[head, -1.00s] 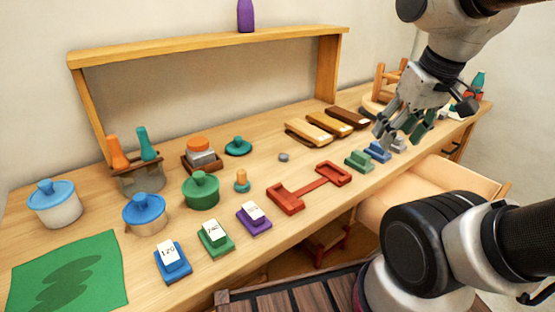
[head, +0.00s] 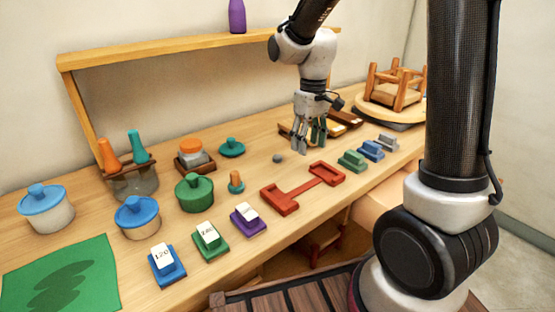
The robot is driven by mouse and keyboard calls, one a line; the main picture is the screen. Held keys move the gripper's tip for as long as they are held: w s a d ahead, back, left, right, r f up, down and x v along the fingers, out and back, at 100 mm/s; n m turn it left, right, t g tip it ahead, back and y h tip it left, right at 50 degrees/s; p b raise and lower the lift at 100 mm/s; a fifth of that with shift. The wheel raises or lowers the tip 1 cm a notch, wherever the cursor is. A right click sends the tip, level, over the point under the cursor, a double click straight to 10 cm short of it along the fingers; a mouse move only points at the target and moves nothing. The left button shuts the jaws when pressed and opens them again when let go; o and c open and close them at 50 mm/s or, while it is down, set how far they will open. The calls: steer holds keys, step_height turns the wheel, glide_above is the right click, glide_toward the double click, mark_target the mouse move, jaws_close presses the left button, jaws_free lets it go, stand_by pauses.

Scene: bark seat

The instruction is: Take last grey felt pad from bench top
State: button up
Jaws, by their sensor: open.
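A small round grey pad (head: 278,158) lies alone on the bench top (head: 331,227), behind the red two-ended holder. My gripper (head: 308,150) is open and empty in the head view. It hangs fingers down over the bench, a little to the right of the grey pad and apart from it. The fingers hide part of the wooden blocks behind them.
A red holder (head: 281,199) lies in front of the pad. A small orange-topped peg (head: 236,182) and a green-lidded pot (head: 194,192) stand to the left. Green, blue and grey blocks (head: 353,160) line the right front. An upturned stool (head: 396,88) stands behind.

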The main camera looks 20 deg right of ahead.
steer(key=shift+n, duration=0.9)
steer(key=w+a+f, duration=0.1)
steer(key=w, duration=0.1)
steer(key=w+a+f, duration=0.1)
steer(key=w, duration=0.1)
steer(key=w+a+f, duration=0.1)
steer(key=w+f, duration=0.1)
steer(key=shift+w, duration=0.1)
steer(key=n+t, duration=0.2)
glide_toward(278, 156)
steer(key=shift+d+f+y, duration=0.15)
steer(key=shift+f+y, duration=0.15)
steer(key=shift+f, duration=0.05)
steer(key=shift+f+n, duration=0.1)
steer(key=shift+n, duration=0.2)
steer(key=f, duration=0.7)
steer(key=shift+w+a+f, duration=0.3)
steer(key=shift+w+f, duration=0.05)
steer(key=c, duration=0.8)
